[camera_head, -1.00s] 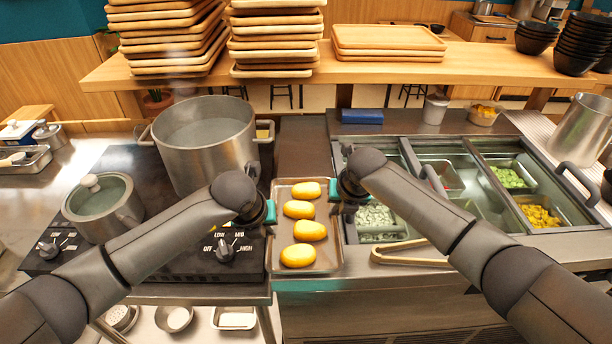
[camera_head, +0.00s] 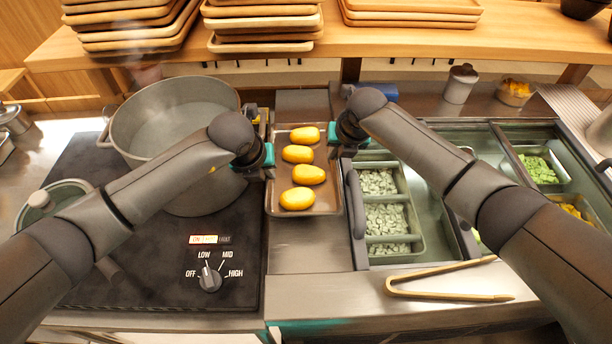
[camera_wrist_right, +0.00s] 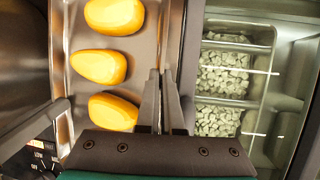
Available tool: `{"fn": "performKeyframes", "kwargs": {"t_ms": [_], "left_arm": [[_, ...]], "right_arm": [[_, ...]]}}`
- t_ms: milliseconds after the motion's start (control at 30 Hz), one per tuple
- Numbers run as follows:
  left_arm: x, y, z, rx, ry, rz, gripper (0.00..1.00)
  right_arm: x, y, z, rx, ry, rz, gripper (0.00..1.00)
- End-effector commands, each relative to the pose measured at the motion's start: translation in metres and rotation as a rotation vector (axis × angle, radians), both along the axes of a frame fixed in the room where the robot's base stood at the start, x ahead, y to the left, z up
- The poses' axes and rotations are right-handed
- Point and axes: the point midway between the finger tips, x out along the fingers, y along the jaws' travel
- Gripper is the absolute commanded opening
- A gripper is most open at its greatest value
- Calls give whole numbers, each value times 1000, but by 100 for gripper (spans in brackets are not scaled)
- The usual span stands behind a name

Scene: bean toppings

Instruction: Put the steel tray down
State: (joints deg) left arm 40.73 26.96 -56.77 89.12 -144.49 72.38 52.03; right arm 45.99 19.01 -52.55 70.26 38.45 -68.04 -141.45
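The steel tray (camera_head: 328,203) carries several yellow, potato-like pieces (camera_head: 297,198) in a row. It looks level over the counter strip between the stove and the topping bins. I cannot tell whether its underside touches the counter. My left gripper (camera_head: 266,160) is at the tray's left rim and appears shut on it, though its fingertips are mostly hidden. My right gripper (camera_head: 340,150) is at the right rim. In the right wrist view its fingers (camera_wrist_right: 163,85) are close together on the tray's edge, beside the yellow pieces (camera_wrist_right: 100,67).
A large steel pot (camera_head: 165,125) stands left of the tray on the stove (camera_head: 150,265). Bins of chopped toppings (camera_head: 385,218) lie close on the right. Wooden tongs (camera_head: 440,278) lie in front of the bins. Bare counter (camera_head: 305,248) shows in front of the tray.

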Motion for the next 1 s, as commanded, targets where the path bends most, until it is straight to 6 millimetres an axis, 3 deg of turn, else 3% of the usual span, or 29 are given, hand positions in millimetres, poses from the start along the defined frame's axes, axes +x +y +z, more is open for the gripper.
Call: {"fn": "performKeyframes", "kwargs": {"t_ms": [533,1000], "left_arm": [[0,2,-3,4,1,3,0],[0,2,-21,4,1,3,0]], "right_arm": [[1,-2,-2,-4,-3,-3,0],[1,-2,-21,-4,-3,-3,0]]}}
